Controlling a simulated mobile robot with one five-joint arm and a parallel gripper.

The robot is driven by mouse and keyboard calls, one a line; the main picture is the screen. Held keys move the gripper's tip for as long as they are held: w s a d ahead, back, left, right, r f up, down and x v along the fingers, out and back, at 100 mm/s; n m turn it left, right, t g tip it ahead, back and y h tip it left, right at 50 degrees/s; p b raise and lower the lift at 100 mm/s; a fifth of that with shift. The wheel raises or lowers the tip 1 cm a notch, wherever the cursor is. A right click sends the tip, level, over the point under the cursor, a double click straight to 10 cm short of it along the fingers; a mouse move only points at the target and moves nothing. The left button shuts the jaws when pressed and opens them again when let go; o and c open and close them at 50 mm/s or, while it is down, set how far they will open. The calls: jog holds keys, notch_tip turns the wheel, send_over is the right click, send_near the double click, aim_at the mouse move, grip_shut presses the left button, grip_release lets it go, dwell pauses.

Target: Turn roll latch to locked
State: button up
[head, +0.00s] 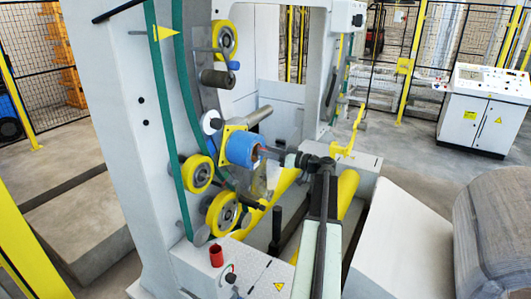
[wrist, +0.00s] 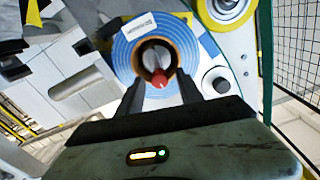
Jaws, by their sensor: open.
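A blue roll (head: 239,149) with a brown core sits on the machine's yellow-edged holder, left of centre in the head view. In the wrist view the blue roll (wrist: 124,48) faces me, with a white label on its upper left. A red-tipped part (wrist: 159,78) shows in its core; it looks like the roll latch, but its locked or unlocked position cannot be told. My gripper (wrist: 160,88) is open, its dark fingers either side of the red tip. In the head view my gripper (head: 274,154) is at the roll's front face; contact cannot be told.
Yellow wheels (head: 197,173) and a green belt (head: 166,110) run beside the roll on the white machine frame (head: 106,90). A red cylinder (head: 216,256) stands on the panel below. A white control desk (head: 484,110) is at the right, and a large grey coil (head: 495,230) lies at lower right.

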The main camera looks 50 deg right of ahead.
jog(key=shift+w+a, duration=0.15)
jog(key=shift+w, duration=0.25)
